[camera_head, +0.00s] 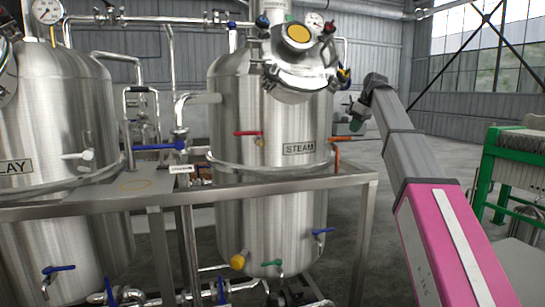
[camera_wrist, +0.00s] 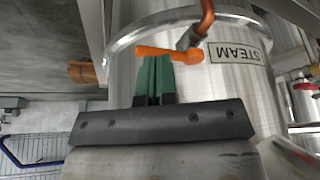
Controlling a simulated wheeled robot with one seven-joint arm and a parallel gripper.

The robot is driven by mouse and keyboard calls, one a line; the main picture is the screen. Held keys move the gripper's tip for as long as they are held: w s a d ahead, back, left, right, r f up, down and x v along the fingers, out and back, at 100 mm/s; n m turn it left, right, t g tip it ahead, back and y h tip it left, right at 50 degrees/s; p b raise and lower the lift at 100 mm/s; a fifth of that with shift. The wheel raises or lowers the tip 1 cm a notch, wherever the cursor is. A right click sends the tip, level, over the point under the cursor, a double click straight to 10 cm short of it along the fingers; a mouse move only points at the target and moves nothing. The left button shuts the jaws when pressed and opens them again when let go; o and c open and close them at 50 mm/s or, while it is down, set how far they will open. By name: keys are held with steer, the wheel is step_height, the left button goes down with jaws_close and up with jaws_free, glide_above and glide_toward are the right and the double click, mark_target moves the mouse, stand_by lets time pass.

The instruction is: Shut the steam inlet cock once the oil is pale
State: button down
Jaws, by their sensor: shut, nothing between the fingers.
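The steel tank (camera_head: 225,110) with the STEAM plate (camera_head: 299,148) stands in the middle of the head view. A round yellow disc (camera_head: 299,33) shows on its lid; I cannot tell whether it is a window onto the oil. An orange lever (camera_wrist: 165,53) on a copper pipe (camera_wrist: 207,17) shows near the STEAM plate (camera_wrist: 233,53) in the wrist view. The lever lies across the pipe's line. My gripper (camera_head: 356,124) is at the tank's right side, its green fingers (camera_wrist: 153,82) shut and empty. Their tips are close below the lever; contact is unclear.
A steel frame (camera_head: 360,180) surrounds the tank at mid-height. Another tank (camera_head: 55,120) stands at left, a green-framed rack (camera_head: 490,170) at right.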

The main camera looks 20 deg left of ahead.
steer(key=shift+r, duration=1.45)
steer(key=shift+s, duration=0.1)
